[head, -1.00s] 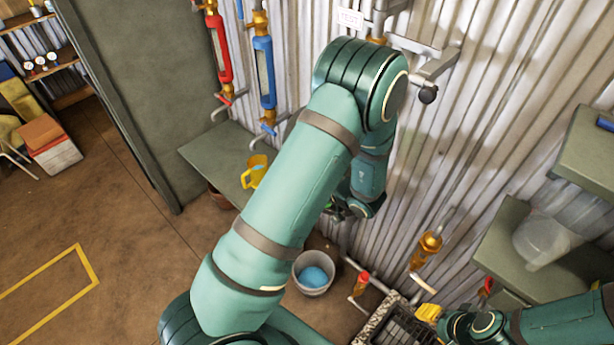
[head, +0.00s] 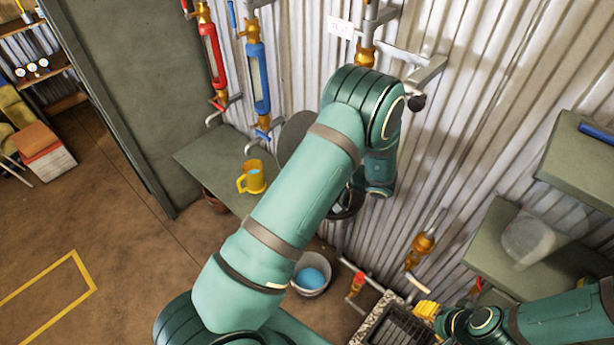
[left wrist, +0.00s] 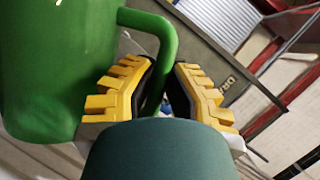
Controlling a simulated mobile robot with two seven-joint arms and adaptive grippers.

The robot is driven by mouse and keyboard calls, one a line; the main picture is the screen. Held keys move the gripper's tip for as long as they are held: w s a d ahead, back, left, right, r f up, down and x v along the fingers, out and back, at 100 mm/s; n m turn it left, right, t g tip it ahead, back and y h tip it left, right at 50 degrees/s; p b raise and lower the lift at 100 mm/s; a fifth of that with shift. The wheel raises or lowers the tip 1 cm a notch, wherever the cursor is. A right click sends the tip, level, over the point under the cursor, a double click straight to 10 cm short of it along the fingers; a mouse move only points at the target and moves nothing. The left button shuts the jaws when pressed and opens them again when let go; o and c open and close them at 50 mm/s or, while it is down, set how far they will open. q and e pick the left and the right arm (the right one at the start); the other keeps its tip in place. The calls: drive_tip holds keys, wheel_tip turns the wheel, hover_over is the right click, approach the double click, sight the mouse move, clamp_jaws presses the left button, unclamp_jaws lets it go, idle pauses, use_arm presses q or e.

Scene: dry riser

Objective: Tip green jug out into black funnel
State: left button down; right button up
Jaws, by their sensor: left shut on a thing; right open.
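The green jug (left wrist: 60,65) fills the left of the left wrist view. My left gripper (left wrist: 166,85) is shut on its handle (left wrist: 160,45). In the head view my left arm hides this gripper and the jug, so I cannot tell the jug's tilt or what is in it. A dark round rim (head: 347,212) partly shows below the arm's wrist; I cannot tell whether it is the black funnel. My right gripper (head: 427,309) is open at the lower right, by a dark crate.
A yellow jug (head: 252,178) stands on the green-grey shelf (head: 205,160) by the wall. A bucket with blue contents (head: 311,274) stands on the floor. Red (head: 212,55) and blue (head: 258,75) tubes and brass-coloured valves are on the corrugated wall. A dark crate (head: 392,325) stands lower right.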

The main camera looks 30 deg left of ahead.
use_arm(q)
drive_tip(key=shift+w+m, duration=0.3)
drive_tip(key=shift+w+d+f+m+g+y, duration=0.1)
drive_tip(key=shift+w+f+m+g+y, duration=0.15)
drive_tip(key=shift+w+g, duration=0.2)
drive_tip(key=shift+w+d+f+m+g+y, duration=0.15)
drive_tip(key=shift+w+f+m+y, duration=0.1)
drive_tip(key=shift+w+m, duration=0.3)
drive_tip(key=shift+w+f+m+g+y, duration=0.1)
drive_tip(key=shift+w+f+m, duration=0.15)
drive_tip(key=shift+w, duration=0.45)
drive_tip(key=shift+w+d+m+g+y+b, duration=0.15)
drive_tip(key=shift+w+m+g+b, duration=0.05)
drive_tip(key=shift+w+m+b, duration=0.4)
drive_tip(key=shift+w+d+m+g+y+b, duration=0.15)
drive_tip(key=shift+w+m+g+b, duration=0.15)
drive_tip(key=shift+w, duration=0.35)
drive_tip(key=shift+w+d+r+m+y+b, duration=0.1)
drive_tip(key=shift+w+r+m+y+b, duration=0.1)
drive_tip(key=shift+w+m+b, duration=0.35)
drive_tip(key=shift+w+d+r+m+y+b, duration=0.1)
drive_tip(key=shift+w+m+y+b, duration=0.2)
drive_tip(key=shift+w, duration=0.3)
drive_tip(key=shift+w+r+m+y+b, duration=0.1)
drive_tip(key=shift+w+m+b, duration=0.25)
drive_tip(key=shift+w+m, duration=0.2)
drive_tip(key=shift+w, duration=0.1)
